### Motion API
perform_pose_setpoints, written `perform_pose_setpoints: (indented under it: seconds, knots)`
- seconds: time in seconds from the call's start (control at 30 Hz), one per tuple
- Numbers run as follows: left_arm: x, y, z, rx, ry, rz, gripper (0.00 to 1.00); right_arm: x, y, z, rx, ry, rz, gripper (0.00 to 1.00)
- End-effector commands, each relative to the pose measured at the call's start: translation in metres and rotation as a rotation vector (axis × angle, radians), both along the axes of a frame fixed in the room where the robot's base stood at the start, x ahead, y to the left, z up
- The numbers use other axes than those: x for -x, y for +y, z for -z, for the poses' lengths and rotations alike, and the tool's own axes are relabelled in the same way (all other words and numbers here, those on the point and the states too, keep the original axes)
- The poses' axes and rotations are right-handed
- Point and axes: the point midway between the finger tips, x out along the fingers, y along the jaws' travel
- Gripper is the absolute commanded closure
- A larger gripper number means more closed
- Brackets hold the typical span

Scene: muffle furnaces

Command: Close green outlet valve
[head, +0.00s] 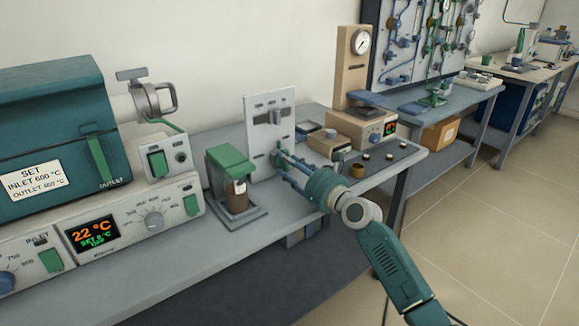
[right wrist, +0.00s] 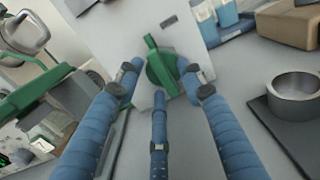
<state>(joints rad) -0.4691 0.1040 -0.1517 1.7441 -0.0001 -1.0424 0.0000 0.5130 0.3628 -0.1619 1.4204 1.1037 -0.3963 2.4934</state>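A green valve (right wrist: 161,68) with a lever sits on a white upright panel (head: 270,108) on the bench. In the right wrist view its lever points upward, tilted slightly left. My right gripper (right wrist: 160,78) is open, its blue fingers spread around the valve's lower part; I cannot tell if they touch it. In the head view the right gripper (head: 287,163) is at the panel's lower right and mostly hides the valve. A separate green handle (head: 100,160) on the furnace at left stands beside an "OUTLET" label. My left gripper is not in view.
A green-topped device with a brown cup (head: 235,195) stands left of my gripper. A beige instrument (head: 365,127) and small round pots (head: 365,156) lie to the right. The bench front (head: 190,262) is clear.

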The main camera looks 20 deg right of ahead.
Motion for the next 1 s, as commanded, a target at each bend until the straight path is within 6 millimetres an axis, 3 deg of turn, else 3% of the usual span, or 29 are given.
perform_pose_setpoints:
  seconds: [0.17,0.3,0.37,0.73,1.0]
  knots:
    - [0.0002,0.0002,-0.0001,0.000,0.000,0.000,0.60,0.0002,0.0002,-0.0001,0.000,0.000,0.000,0.63]
    - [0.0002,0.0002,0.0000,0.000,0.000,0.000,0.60,0.0004,0.0001,-0.0001,0.000,0.000,0.000,0.91]
    - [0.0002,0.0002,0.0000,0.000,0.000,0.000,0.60,0.0004,0.0002,-0.0001,0.000,0.000,-0.001,1.00]
    - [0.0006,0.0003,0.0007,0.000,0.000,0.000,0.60,0.0006,0.0004,0.0002,0.040,-0.013,-0.001,1.00]
    - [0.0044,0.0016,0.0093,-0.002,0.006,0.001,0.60,0.0007,0.0005,0.0012,0.196,-0.070,-0.001,1.00]
